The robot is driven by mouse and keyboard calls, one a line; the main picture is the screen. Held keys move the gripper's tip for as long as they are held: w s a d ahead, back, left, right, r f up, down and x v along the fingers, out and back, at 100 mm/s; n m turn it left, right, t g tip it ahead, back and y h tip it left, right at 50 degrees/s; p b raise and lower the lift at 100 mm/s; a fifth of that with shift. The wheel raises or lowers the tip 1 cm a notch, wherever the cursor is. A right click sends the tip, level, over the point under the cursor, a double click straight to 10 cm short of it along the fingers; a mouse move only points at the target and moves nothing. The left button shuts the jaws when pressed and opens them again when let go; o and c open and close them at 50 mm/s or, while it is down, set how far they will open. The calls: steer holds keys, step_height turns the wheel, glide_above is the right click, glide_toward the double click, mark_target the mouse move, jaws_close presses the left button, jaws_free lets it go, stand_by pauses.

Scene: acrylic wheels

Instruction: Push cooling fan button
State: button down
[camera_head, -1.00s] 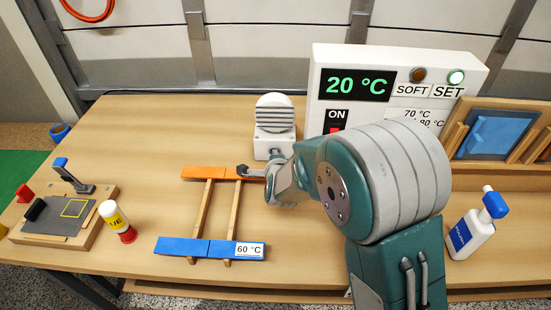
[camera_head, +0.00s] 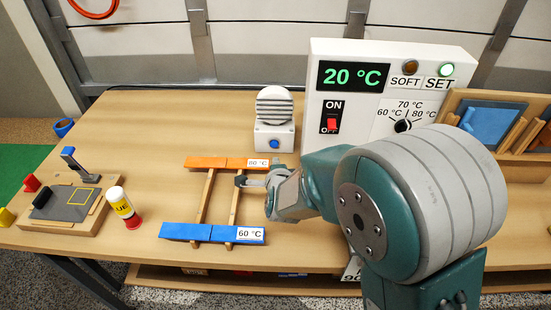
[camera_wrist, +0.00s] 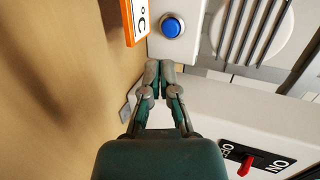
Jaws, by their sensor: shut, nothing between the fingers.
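The cooling fan (camera_head: 274,108) is a white box with grey slats at the back of the table. Its round blue button (camera_head: 274,144) is on the low front face and is uncovered. In the wrist view the blue button (camera_wrist: 172,28) is just beyond my fingertips, a little to the right, with the fan's slats (camera_wrist: 245,25) farther right. My gripper (camera_wrist: 160,66) is shut and empty, apart from the button. In the head view my gripper (camera_head: 242,181) is in front of the fan, over the wooden frame near its orange bar.
A white control panel (camera_head: 340,60) reading 20 °C, with a red ON/OFF switch (camera_head: 331,124), stands right of the fan. The frame's orange bar (camera_head: 208,162) and blue bar (camera_head: 190,231) lie below my gripper.

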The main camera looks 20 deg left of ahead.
steer(key=v, duration=0.4)
steer(key=shift+s+d+r, duration=0.1)
steer(key=shift+s+d, duration=0.1)
steer(key=shift+d, duration=0.2)
steer(key=shift+a, duration=0.1)
steer(key=shift+a, duration=0.15)
